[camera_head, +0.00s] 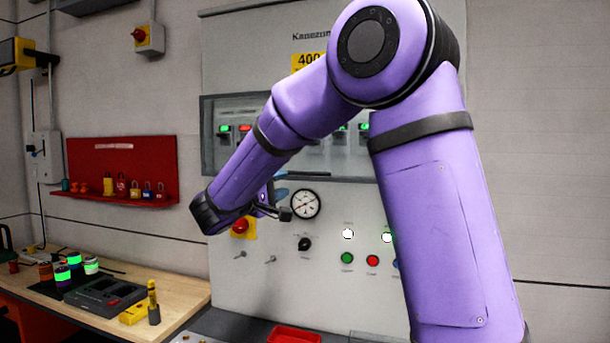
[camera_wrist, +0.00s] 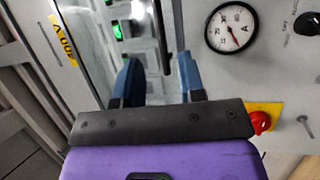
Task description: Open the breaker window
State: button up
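The breaker window (camera_head: 232,108) is a wide glass pane in a grey frame on the control cabinet. It appears closed, with breakers and green lights behind it. My arm hides its middle in the head view. In the wrist view the window (camera_wrist: 92,38) fills the upper left and middle. My gripper (camera_wrist: 157,62) has two blue fingers spread apart, near the window's lower edge. A dark bar (camera_wrist: 160,30), perhaps the window's handle, runs down towards the gap between them. I cannot tell whether they touch it. In the head view the fingers are mostly hidden behind my wrist.
A black selector knob (camera_head: 304,243) and several buttons are lower on the panel. A wooden bench (camera_head: 185,285) with devices stands left.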

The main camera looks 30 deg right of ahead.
aim_at(303, 174)
jog(key=x, duration=0.9)
jog(key=shift+d, duration=0.25)
jog(key=shift+c, duration=0.5)
grip_shut()
